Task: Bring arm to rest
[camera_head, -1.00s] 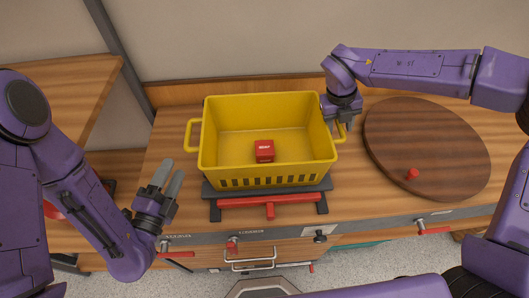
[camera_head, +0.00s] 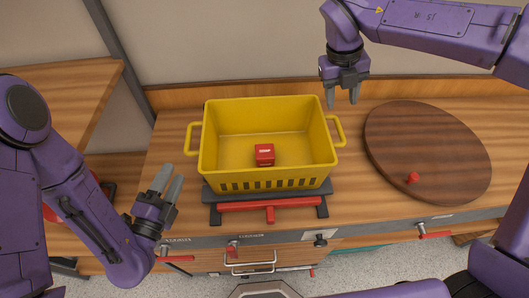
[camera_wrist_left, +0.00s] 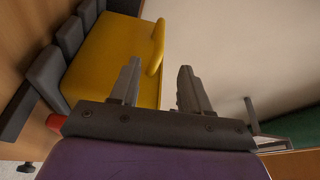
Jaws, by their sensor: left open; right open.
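My left gripper (camera_head: 168,184) is open and empty, low at the left, in front of and beside the yellow basket's left side. In the left wrist view, its two fingers (camera_wrist_left: 158,86) are apart with nothing between them. My right gripper (camera_head: 343,98) is open and empty, above the counter behind the basket's right handle, clear of it. The yellow basket (camera_head: 290,171) stands upright on a dark stand with red parts. A small red box (camera_head: 264,154) lies inside the basket. The basket also shows in the left wrist view (camera_wrist_left: 115,45).
A round dark wooden board (camera_head: 425,140) lies on the counter at the right, with a small red knob (camera_head: 411,177) near its front edge. Drawers with handles line the counter front. A wooden shelf (camera_head: 60,95) is at the left. Counter space between basket and board is clear.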

